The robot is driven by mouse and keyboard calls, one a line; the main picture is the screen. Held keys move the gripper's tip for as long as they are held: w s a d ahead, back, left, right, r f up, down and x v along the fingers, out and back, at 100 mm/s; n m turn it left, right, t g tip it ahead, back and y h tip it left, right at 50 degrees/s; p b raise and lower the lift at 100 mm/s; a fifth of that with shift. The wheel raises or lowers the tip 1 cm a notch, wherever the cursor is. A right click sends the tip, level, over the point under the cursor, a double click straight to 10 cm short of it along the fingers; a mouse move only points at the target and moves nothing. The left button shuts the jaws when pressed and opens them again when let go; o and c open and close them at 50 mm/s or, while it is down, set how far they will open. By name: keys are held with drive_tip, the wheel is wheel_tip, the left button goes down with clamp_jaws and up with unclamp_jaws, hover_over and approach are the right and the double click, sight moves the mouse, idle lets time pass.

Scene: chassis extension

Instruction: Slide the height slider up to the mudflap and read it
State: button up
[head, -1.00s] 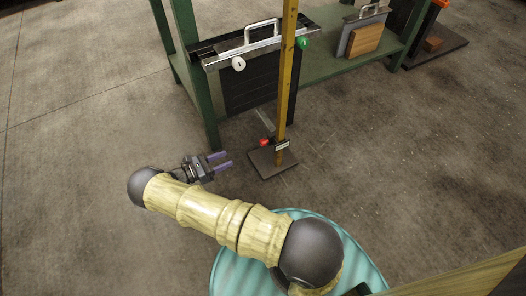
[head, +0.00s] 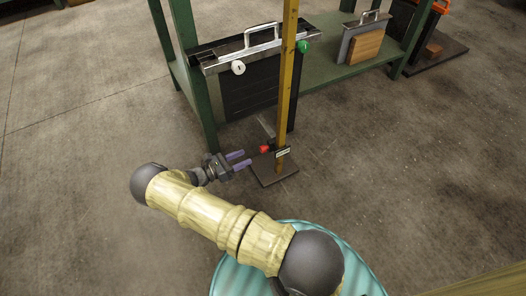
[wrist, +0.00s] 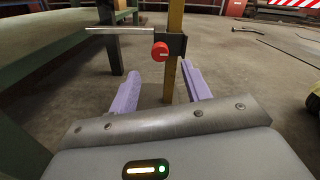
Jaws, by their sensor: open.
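The height gauge's yellow upright post (head: 286,90) stands on a dark square base plate (head: 268,178) on the floor. The slider, with a red knob (head: 264,149) and a small pale label (head: 282,153), sits low on the post. In the wrist view the red knob (wrist: 160,51) is on the dark slider block (wrist: 177,44), and a thin pointer (wrist: 120,31) sticks out to the left. The black mudflap (head: 250,92) hangs under a metal bar, behind and left of the post. My gripper (head: 241,161) is open and empty, just left of the slider, its purple fingers apart from it.
A green bench frame (head: 200,105) stands around the mudflap, with a low green shelf (head: 335,72) to the right. A panel with a wooden block (head: 367,46) stands on that shelf. The floor left of my arm is clear.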

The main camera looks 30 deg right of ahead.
sight(263, 149)
drive_tip(key=d+b, duration=0.3)
drive_tip(key=d, duration=0.5)
drive_tip(key=shift+w+d+f, duration=0.1)
drive_tip(key=shift+d, duration=0.2)
drive_tip(key=shift+d+b, duration=0.3)
drive_tip(key=shift+d, duration=0.1)
drive_tip(key=shift+c, duration=0.2)
drive_tip(key=shift+r, duration=0.2)
clamp_jaws()
